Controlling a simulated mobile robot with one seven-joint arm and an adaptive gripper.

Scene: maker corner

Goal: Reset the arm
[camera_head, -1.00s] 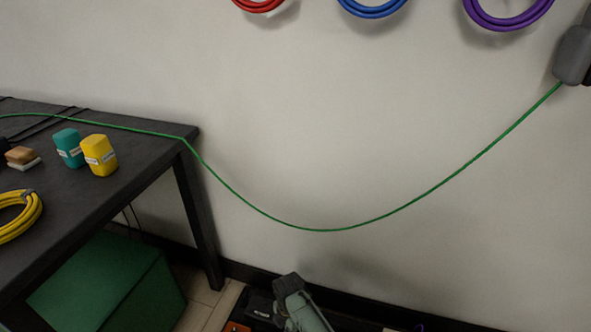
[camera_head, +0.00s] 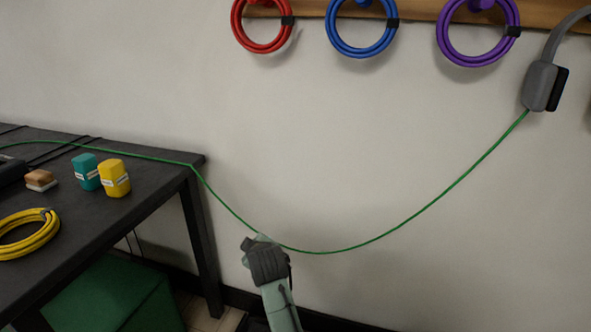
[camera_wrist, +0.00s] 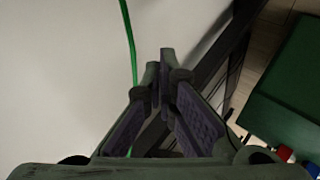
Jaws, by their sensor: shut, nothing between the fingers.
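My gripper shows in the wrist view (camera_wrist: 160,68) with its fingertips together and nothing between them. In the head view my arm reaches up from the bottom edge, and its dark end is near the wall, right of the table. A green cable (camera_head: 400,212) hangs in a long sag from the table to a grey box on the wall. In the head view the low part of the cable passes by the end of my arm. In the wrist view the cable (camera_wrist: 129,40) runs just left of the fingers, outside them. I cannot tell whether they touch it.
The dark table (camera_head: 150,185) on the left bears a yellow cable coil (camera_head: 42,240), a teal block (camera_head: 85,171) and a yellow block (camera_head: 114,178). A green bin (camera_head: 115,295) stands under it. Red, blue and purple coils hang from a wall rail (camera_head: 420,8). The grey box (camera_head: 538,85) is at right.

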